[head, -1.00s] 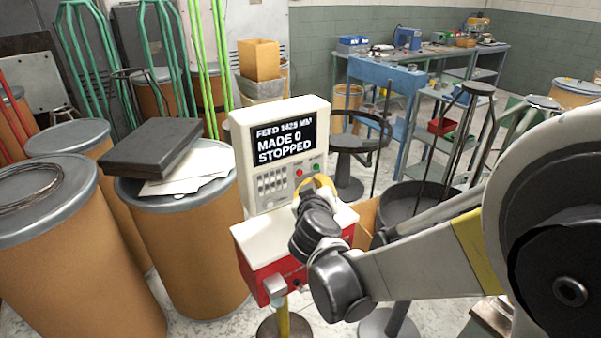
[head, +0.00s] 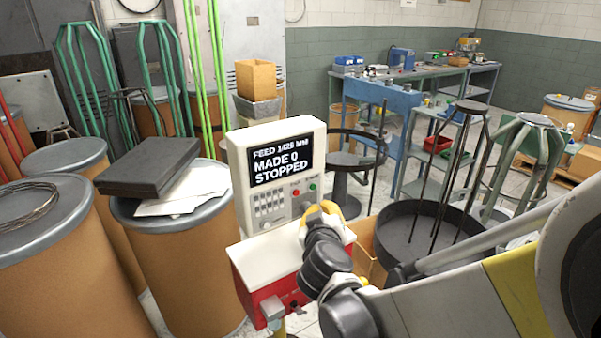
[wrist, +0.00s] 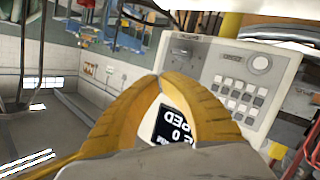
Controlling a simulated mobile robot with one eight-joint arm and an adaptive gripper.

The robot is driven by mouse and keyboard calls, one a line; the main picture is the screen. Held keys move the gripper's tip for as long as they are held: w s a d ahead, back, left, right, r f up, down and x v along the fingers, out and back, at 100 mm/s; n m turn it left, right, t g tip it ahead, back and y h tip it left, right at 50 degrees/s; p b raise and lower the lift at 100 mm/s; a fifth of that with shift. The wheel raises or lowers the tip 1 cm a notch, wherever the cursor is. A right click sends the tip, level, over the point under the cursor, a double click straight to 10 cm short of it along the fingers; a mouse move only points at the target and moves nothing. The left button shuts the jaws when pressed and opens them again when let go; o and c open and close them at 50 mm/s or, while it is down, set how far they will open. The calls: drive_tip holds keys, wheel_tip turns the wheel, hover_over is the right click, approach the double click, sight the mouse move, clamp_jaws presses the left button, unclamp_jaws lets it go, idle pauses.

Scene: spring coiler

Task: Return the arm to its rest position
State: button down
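My arm reaches in from the right in the head view, and its yellow-fingered gripper (head: 328,208) is in front of the lower right of the white control box (head: 233,160). In the wrist view my gripper (wrist: 166,76) is shut, its two curved yellow fingers meeting at the tips with nothing held at them. The display (wrist: 176,128) shows upside down through the gap behind the tips. In the head view the display (head: 281,160) reads FEED 1425 MM, MADE 0, STOPPED. I cannot tell how far the fingers are from the panel.
A red and white housing (head: 262,295) is below the control box. Brown drums (head: 185,260) stand at left, one bearing a dark flat case (head: 150,158). A round dark tray (head: 425,230) is behind my arm. Workbenches (head: 395,105) stand at the back, with some bare floor before them.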

drive_tip(key=s+d+m+g+h, duration=0.2)
drive_tip(key=s+d+m+g, duration=0.25)
drive_tip(key=s+d, duration=0.8)
drive_tip(key=s+d+f+g+y, duration=0.2)
drive_tip(key=s+d+g, duration=0.1)
drive_tip(key=s, duration=1)
drive_tip(key=shift+s+d+g, duration=0.15)
drive_tip(key=shift+s+g, duration=0.15)
drive_tip(key=shift+g, duration=0.05)
drive_tip(key=shift+w+m, duration=0.1)
drive_tip(key=shift+m, duration=0.15)
